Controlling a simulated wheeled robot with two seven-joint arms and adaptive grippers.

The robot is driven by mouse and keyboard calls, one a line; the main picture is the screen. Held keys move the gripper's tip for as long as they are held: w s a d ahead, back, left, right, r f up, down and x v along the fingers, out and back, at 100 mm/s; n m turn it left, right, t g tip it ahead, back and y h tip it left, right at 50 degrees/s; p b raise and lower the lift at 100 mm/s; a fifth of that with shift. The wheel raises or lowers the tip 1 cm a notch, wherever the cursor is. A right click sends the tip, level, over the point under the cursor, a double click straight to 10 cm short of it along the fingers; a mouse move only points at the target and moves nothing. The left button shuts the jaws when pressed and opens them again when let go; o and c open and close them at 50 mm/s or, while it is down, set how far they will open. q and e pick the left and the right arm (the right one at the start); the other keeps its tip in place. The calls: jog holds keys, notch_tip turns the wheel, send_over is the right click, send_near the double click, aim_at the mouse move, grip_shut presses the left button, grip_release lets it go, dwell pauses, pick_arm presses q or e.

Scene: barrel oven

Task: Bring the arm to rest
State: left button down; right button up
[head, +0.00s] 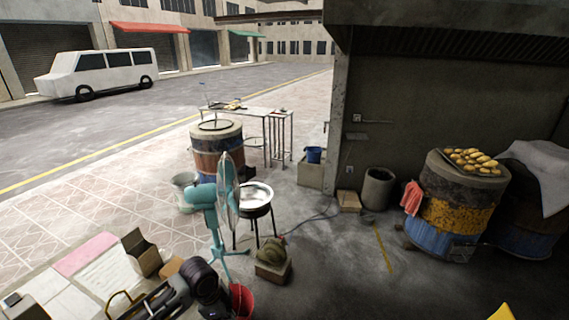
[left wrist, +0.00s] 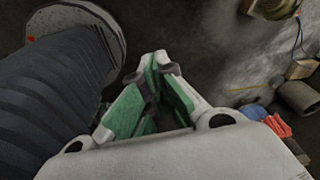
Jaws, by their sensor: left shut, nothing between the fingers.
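My left gripper (left wrist: 155,72) fills the middle of the left wrist view, with green pads inside pale fingers. It is shut and holds nothing. Dark floor lies beyond its tips, and it touches nothing that I can see. I cannot make out this gripper clearly in the head view. My right gripper is in neither view. The barrel oven (head: 455,212) stands at the right in the head view, with several golden buns (head: 470,160) on top and a red cloth (head: 412,197) on its left side. The cloth also shows in the left wrist view (left wrist: 278,126).
A teal fan (head: 215,205), a pot on a stand (head: 256,200) and a red bucket (head: 242,301) stand left of centre. A grey bin (head: 378,189) stands by the wall. The middle floor is clear.

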pick_arm(q)
jog(key=s+d+r+n+t, duration=0.2)
jog(key=s+d+n, duration=0.2)
jog(key=s+n, duration=0.3)
jog(key=s+a+r+n+y, duration=0.1)
jog(key=s+a+n, duration=0.7)
jog(key=a, duration=0.1)
notch_tip(320, 180, down, 34)
jog(key=s+g+b, duration=0.1)
jog(key=s+b, duration=0.1)
jog(key=s+a+f+b, duration=0.1)
jog(key=s+a+f, duration=0.1)
jog(key=s+f, duration=0.9)
jog(key=s+a+f+g+b, duration=0.1)
jog(key=s+f, duration=1)
jog(key=shift+s+a+f+m+y, duration=0.15)
jog(key=shift+s+a+m+y, duration=0.15)
jog(key=shift+s+a+m, duration=0.1)
